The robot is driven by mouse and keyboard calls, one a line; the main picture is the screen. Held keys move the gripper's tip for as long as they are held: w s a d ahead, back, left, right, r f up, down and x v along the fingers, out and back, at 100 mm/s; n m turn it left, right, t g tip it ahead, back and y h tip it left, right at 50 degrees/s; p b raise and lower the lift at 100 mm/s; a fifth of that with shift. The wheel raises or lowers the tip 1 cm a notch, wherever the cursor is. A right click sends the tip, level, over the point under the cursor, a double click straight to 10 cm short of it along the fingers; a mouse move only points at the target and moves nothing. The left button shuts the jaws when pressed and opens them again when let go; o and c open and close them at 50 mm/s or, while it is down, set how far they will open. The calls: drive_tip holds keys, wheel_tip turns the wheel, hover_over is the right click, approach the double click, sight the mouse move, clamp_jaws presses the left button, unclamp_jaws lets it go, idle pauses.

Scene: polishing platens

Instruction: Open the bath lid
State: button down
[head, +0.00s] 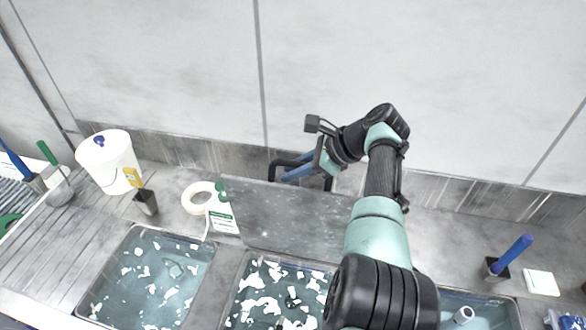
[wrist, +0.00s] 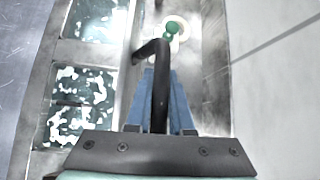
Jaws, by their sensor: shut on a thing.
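The bath lid (head: 290,214) is a grey mottled plate raised at a steep tilt at the back of the middle bath (head: 240,275) in the head view. A dark bar handle (head: 275,168) stands at its upper edge. My gripper (head: 300,171) has blue fingers and is shut on this handle. In the wrist view the black handle (wrist: 160,85) runs between the blue fingers of my gripper (wrist: 160,100). My arm hides the lid's right end and part of the baths.
The left bath (head: 215,250) is open, with white pieces in liquid. A white bucket (head: 108,165), a tape roll (head: 198,197) and a green-capped bottle (head: 222,212) stand left of the lid. A blue-handled tool (head: 512,254) stands at right. The wall (head: 330,60) is close behind.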

drive_tip(key=c, duration=1.1)
unclamp_jaws()
drive_tip(key=b+v, duration=0.2)
drive_tip(key=v, duration=1.1)
drive_tip(key=shift+b, duration=0.3)
